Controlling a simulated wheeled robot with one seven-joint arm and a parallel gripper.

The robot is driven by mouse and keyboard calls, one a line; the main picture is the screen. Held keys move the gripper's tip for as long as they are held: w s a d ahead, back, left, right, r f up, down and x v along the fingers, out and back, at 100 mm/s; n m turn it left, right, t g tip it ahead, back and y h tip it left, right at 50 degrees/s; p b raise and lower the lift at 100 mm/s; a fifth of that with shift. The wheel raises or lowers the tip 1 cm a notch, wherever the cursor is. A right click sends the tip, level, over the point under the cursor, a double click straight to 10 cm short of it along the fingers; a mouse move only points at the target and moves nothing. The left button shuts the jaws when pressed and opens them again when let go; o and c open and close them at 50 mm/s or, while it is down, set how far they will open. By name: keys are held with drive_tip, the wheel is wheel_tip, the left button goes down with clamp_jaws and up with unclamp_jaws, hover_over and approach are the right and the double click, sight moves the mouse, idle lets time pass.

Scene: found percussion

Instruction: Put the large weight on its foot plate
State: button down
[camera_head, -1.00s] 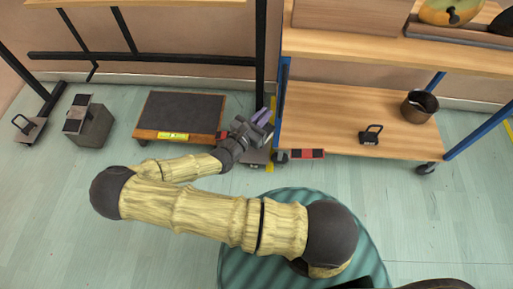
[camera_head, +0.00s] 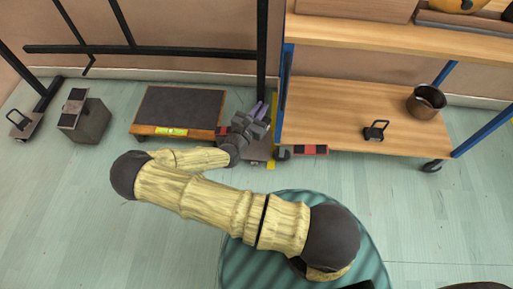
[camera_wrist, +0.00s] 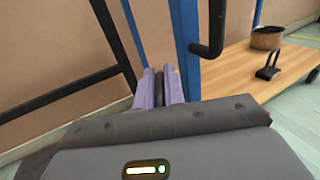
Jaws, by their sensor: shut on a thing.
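My gripper (camera_wrist: 161,88), with purple fingers, is shut on a narrow dark bar (camera_wrist: 160,86). The rest of that held thing is hidden by my gripper, so I cannot tell its full shape. In the head view my gripper (camera_head: 257,111) is beside the rack's right post, above a grey foot plate (camera_head: 257,154) that is partly covered by my wrist. The left foot plate (camera_head: 29,126) carries a black handled piece (camera_head: 17,121). A small black weight with a handle (camera_head: 375,131) stands on the lower wooden shelf; it also shows in the wrist view (camera_wrist: 268,70).
A dark-topped low platform (camera_head: 180,108) and a grey block (camera_head: 86,120) stand left of my gripper. The blue-posted shelf unit (camera_head: 330,118), holding a brown pot (camera_head: 425,102), is close on the right. A red-black block (camera_head: 310,150) lies by its caster. Open floor lies in front.

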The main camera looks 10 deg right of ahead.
drive_tip(key=w+a+f+n+t+y+b, duration=0.1)
drive_tip(key=w+f+n+t+y+b, duration=0.1)
drive_tip(key=f, duration=0.7)
drive_tip(key=w+a+f+n+t+y+b, duration=0.1)
drive_tip(key=w+f+n+t+y+b, duration=0.1)
drive_tip(key=w+f+y+b, duration=0.2)
drive_tip(key=w+f+b, duration=0.3)
drive_tip(key=f, duration=0.2)
drive_tip(key=shift+w+a+f+n, duration=0.15)
drive_tip(key=shift+a+f+n, duration=0.15)
drive_tip(key=shift+n, duration=0.1)
wheel_tip(320, 180, down, 6)
drive_tip(key=b, duration=0.5)
drive_tip(key=shift+f, duration=0.15)
wheel_tip(320, 180, down, 4)
drive_tip(key=b, duration=0.3)
